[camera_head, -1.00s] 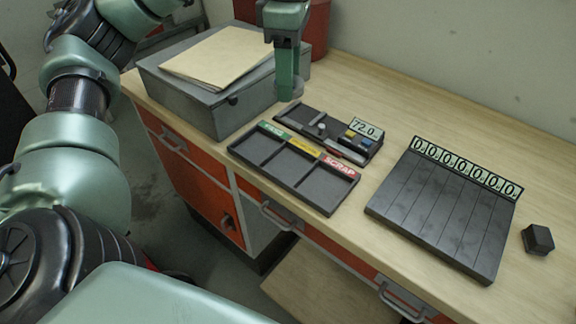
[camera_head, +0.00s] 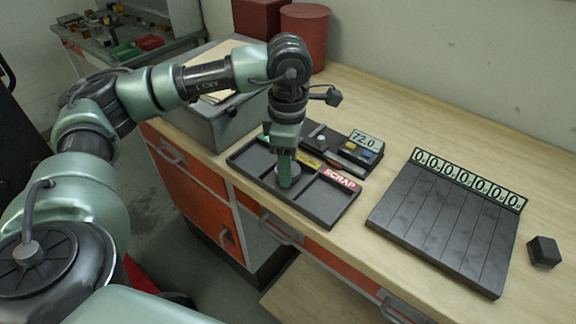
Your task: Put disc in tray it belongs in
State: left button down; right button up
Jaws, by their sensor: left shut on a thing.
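My left gripper (camera_head: 287,181) points down over the middle of the black sorting tray (camera_head: 336,221), shut on a grey disc (camera_head: 294,172) that is partly hidden by the fingers. The tray has three compartments, with a green label at the left, a yellow label (camera_head: 308,159) in the middle and a red SCRAP label (camera_head: 340,179) at the right. The disc is over or in the middle compartment, at the yellow label; I cannot tell whether it touches the tray floor. My right gripper is not in view.
A black gauge (camera_head: 361,149) reading 72.0 stands behind the tray. A dark slatted board (camera_head: 430,225) with a row of zero displays lies to the right, with a small black block (camera_head: 544,252) beyond it. A grey box (camera_head: 222,117) with folders stands behind my arm.

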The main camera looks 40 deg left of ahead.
pick_arm(q)
jog(key=shift+f, duration=0.65)
jog(key=shift+f, duration=0.2)
jog(key=c, duration=0.9)
grip_release()
jog(key=shift+r, duration=0.1)
